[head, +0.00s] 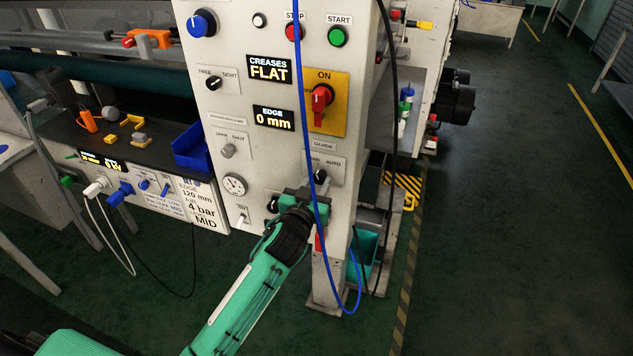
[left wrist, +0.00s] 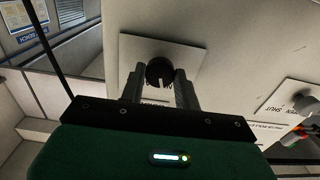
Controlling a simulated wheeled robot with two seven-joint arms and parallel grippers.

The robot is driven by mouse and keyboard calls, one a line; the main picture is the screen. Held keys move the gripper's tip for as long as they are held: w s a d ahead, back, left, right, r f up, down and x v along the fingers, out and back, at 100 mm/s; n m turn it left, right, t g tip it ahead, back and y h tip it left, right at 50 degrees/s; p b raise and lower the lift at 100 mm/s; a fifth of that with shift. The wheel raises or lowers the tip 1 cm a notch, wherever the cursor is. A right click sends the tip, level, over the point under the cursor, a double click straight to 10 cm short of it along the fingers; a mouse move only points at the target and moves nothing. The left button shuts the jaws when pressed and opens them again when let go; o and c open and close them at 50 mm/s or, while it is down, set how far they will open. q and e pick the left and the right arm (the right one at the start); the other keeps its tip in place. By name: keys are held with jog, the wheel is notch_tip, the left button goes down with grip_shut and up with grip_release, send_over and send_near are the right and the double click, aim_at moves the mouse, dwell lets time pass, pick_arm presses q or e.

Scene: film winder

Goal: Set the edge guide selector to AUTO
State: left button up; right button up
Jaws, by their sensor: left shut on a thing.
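The edge guide selector is a small black knob (head: 320,177) on the white panel, under the GUIDE label, with AUTO printed at its upper right. In the left wrist view the knob (left wrist: 160,72) sits between the two grey fingers of my left gripper (left wrist: 159,88), on a pale label plate. A short white pointer mark shows on the knob, but I cannot tell clearly which setting it indicates. My left gripper (head: 309,187) reaches up from below and is shut on the knob. My right gripper is out of view.
A blue cable (head: 317,130) hangs in front of the panel, close to the gripper. A red switch (head: 321,97) on a yellow plate and the EDGE display (head: 274,118), reading 0 mm, are above. A gauge (head: 234,185) is at left. The floor at right is clear.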

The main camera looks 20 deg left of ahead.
pick_arm(q)
jog(key=shift+r+m, duration=0.1)
jog(key=shift+m, duration=0.4)
jog(key=shift+m+p, duration=0.35)
jog(key=shift+m, duration=0.05)
jog(key=m+p, duration=0.1)
jog(key=m, duration=0.2)
jog(key=shift+m, duration=0.4)
jog(key=shift+m+p, duration=0.5)
jog(key=shift+m, duration=0.6)
jog(key=shift+m+p, duration=0.3)
jog(key=shift+m, duration=0.7)
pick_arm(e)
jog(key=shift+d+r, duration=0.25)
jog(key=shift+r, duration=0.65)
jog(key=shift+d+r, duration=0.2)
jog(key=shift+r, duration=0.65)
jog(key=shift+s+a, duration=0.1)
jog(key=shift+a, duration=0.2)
pick_arm(q)
jog(key=o, duration=1)
